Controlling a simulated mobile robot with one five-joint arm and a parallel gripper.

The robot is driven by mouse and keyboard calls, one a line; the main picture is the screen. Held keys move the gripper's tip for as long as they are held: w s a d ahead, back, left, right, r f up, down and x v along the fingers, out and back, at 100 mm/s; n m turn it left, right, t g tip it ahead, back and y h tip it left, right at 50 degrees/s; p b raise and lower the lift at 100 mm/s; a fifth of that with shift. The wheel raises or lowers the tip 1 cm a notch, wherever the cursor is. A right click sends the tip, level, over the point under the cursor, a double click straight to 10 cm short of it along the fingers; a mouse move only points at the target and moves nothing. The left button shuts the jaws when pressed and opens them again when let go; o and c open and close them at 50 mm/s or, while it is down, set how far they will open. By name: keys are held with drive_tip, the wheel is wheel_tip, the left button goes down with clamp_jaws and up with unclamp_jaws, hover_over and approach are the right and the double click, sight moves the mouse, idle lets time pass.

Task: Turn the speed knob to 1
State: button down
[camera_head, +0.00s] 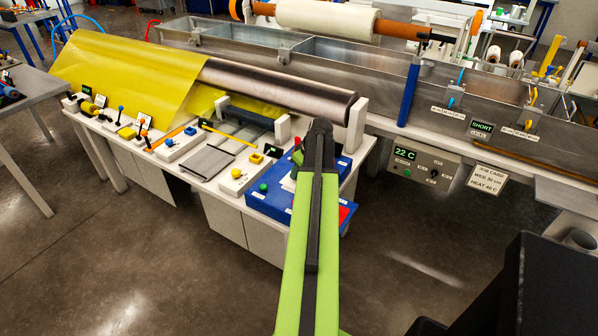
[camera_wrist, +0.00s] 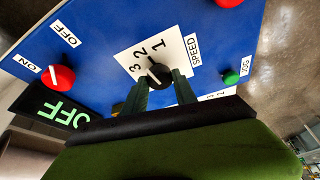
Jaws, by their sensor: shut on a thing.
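The speed knob (camera_wrist: 158,75) is small and black. It sits on a white plate (camera_wrist: 135,62) marked 1, 2 and 3, with a SPEED label (camera_wrist: 194,51) beside it. My gripper (camera_wrist: 160,88) is shut on the knob, with one finger on each side. A short pale mark shows on the knob on the side of the numbers, but I cannot tell surely which number it points at. The plate is on a blue control panel (camera_wrist: 105,25). In the head view my gripper (camera_head: 320,125) is over the blue panel (camera_head: 275,207) and the knob is hidden.
A red switch (camera_wrist: 60,77) with ON and OFF labels, a green button (camera_wrist: 231,78) and another red control (camera_wrist: 228,2) are on the same panel. A display (camera_wrist: 60,112) reads OFF. A metal roller (camera_head: 280,88) and yellow film (camera_head: 130,70) lie behind. The floor in front is clear.

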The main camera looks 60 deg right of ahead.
drive_tip(key=m+h, duration=0.1)
drive_tip(key=m, duration=0.2)
drive_tip(key=m+g+h, duration=0.1)
drive_tip(key=m, duration=0.2)
drive_tip(key=shift+w+a, duration=0.1)
drive_tip(key=shift+a, duration=0.1)
drive_tip(key=shift+m, duration=0.4)
drive_tip(key=c, duration=1)
unclamp_jaws()
drive_tip(key=p+v, duration=1.6)
drive_tip(key=v, duration=0.1)
drive_tip(key=shift+a+r, duration=0.2)
drive_tip(key=shift+a, duration=0.05)
drive_tip(key=shift+w, duration=0.1)
